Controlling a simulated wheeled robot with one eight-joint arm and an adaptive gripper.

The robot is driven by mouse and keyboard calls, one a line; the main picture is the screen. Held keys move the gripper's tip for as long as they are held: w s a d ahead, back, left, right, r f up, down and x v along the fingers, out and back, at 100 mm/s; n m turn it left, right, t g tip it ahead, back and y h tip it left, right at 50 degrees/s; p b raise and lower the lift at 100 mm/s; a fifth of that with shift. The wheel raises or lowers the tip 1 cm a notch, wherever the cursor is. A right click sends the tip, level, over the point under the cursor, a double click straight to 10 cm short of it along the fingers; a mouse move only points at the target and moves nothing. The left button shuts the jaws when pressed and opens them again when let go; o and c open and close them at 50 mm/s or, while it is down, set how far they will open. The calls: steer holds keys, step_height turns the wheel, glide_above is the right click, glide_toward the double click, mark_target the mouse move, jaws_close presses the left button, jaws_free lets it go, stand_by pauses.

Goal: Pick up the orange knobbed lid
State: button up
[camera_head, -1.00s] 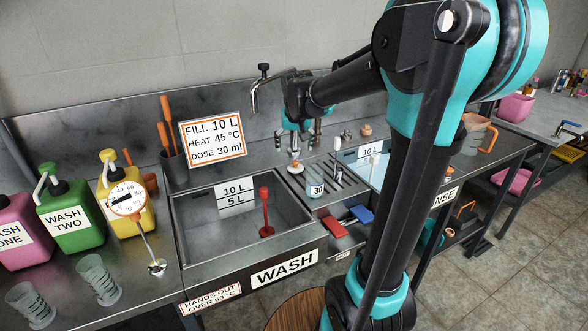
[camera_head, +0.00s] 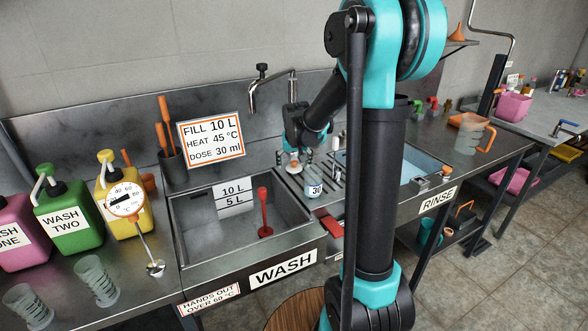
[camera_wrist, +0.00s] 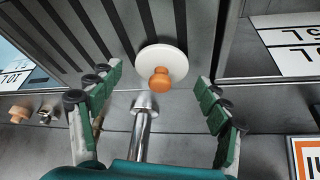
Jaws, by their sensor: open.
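The orange knobbed lid is a white disc with an orange knob; it lies on the ribbed drainboard, at the centre of the wrist view (camera_wrist: 160,70). In the head view the lid (camera_head: 293,168) shows small, just right of the wash sink's back corner. My gripper (camera_wrist: 157,84) is open, with a green-padded finger on each side of the knob in the wrist view and nothing held. In the head view my gripper (camera_head: 303,150) is over the lid and partly hides it; I cannot tell the exact height gap.
A metal tap (camera_head: 272,90) rises behind the drainboard; its spout (camera_wrist: 142,118) shows between my fingers in the wrist view. A jar marked 30 (camera_head: 314,186) stands close in front of the lid. The wash sink (camera_head: 185,240) is left, the rinse basin (camera_head: 425,165) right.

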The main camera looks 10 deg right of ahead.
steer(key=shift+c, duration=0.4)
steer(key=c, duration=1)
steer(key=shift+o, duration=0.2)
